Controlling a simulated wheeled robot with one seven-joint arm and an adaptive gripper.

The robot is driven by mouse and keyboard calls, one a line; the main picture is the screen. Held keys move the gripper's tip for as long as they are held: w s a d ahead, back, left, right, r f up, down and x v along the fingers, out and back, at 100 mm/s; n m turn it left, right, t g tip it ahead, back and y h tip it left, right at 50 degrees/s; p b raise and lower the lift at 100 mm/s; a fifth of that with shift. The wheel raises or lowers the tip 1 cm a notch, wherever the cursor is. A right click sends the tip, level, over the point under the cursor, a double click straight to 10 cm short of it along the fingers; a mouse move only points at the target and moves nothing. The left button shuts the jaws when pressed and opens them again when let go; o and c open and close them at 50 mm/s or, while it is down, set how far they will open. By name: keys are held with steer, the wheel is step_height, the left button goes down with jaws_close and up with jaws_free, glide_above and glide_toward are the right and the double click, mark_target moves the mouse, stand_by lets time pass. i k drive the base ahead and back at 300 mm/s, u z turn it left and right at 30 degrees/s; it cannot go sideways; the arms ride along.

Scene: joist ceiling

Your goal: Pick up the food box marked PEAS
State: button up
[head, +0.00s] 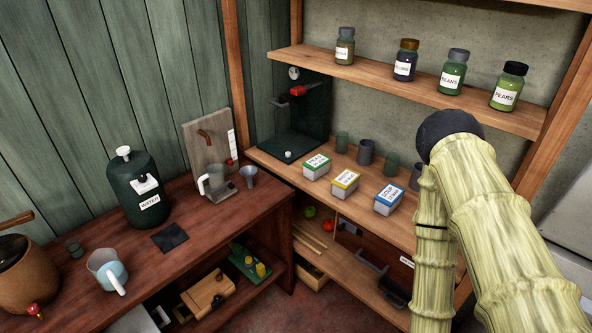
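Three small food boxes stand in a row on the wooden counter under the jar shelf. One is green-topped (317,168), one yellow-topped (345,184) and one blue-topped (388,199). Each has a white label on top, but the print is too small to read surely, so I cannot tell which is marked PEAS. My arm rises at the right, and its links stand to the right of the boxes. My gripper is not in view.
Several cups (365,152) stand behind the boxes. Labelled jars (451,72) line the shelf above. A dark green stand (300,125) is left of the cups. The lower left bench holds a WATER dispenser (132,190) and a pitcher (107,271). Counter in front of the boxes is narrow.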

mark_target(316, 166)
steer(key=u, duration=1.6)
steer(key=i, duration=1.15)
steer(key=z, duration=0.8)
